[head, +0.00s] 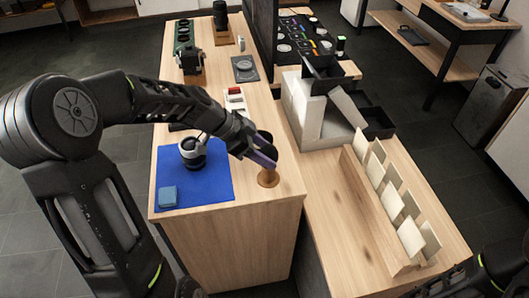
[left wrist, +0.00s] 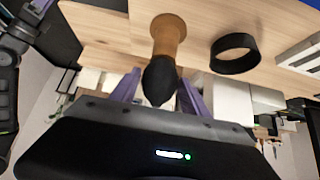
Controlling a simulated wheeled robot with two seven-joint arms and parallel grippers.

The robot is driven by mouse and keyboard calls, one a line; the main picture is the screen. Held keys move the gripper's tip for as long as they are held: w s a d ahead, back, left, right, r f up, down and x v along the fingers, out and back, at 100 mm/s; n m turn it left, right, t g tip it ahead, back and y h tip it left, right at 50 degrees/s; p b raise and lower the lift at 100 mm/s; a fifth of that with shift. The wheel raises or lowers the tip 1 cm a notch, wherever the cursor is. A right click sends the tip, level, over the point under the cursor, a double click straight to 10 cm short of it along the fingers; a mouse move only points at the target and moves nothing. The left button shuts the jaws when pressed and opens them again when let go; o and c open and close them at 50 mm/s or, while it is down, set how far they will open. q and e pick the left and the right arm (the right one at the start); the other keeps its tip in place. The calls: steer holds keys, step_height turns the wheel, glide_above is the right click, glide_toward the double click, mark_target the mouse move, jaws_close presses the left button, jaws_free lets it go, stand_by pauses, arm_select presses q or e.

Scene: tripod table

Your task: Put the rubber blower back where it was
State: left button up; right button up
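The rubber blower is a black bulb with a pointed tip, in the left wrist view (left wrist: 160,82) at the wooden stand's (left wrist: 168,36) upper end. In the head view the blower (head: 267,138) shows partly behind my left gripper (head: 268,156), above the round brown stand (head: 268,179) near the table's front right corner. The gripper's purple fingers lie on either side of the bulb, very near its sides. Whether they press on it, and whether it rests fully on the stand, I cannot tell. My right gripper is out of view.
A blue mat (head: 205,187) with a blue block (head: 168,196) and a white-and-black device (head: 192,152) lies left of the stand. A black ring (left wrist: 235,53) is close by in the left wrist view. A lower wooden rack (head: 368,215) with pale panels stands right.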

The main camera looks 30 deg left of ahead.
arm_select(q)
steer(key=shift+o, duration=1.4)
steer(key=shift+r+p, duration=0.35)
steer(key=shift+p, duration=0.15)
steer(key=p+v, duration=0.2)
steer(key=v, duration=1)
steer(key=shift+r, duration=0.15)
